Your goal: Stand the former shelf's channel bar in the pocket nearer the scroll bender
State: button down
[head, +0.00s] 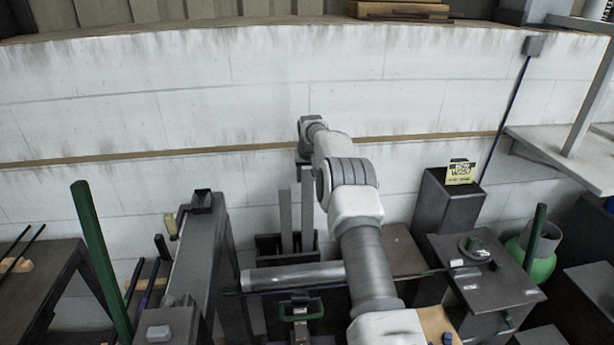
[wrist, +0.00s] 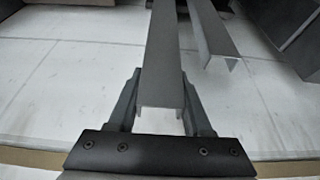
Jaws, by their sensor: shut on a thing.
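My gripper (head: 306,168) is shut on a grey channel bar (head: 307,208), which hangs upright below it. In the wrist view the two fingers (wrist: 161,103) press on both sides of this channel bar (wrist: 165,50) near its top end. A second grey channel bar (head: 286,222) stands just left of it, apart from it; it also shows in the wrist view (wrist: 213,35). Both bars' lower parts go behind the front of a dark open rack (head: 268,259), so their lower ends are hidden. A machine with a round disc (head: 478,247) on its top, possibly the scroll bender, stands to the right.
A white block wall (head: 200,105) with a tan strip rises close behind the gripper. A dark steel frame (head: 205,250) stands left of the rack. A dark pedestal with a yellow sign (head: 459,172) and a green gas bottle (head: 540,262) are to the right.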

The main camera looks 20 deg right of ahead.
aim_at(307, 193)
jog(key=shift+f+b, duration=2.05)
jog(key=shift+f, duration=1.4)
dwell(0.3)
grip_release()
dwell(0.4)
jog(key=shift+r+p, duration=1.95)
jog(key=shift+r, duration=1.55)
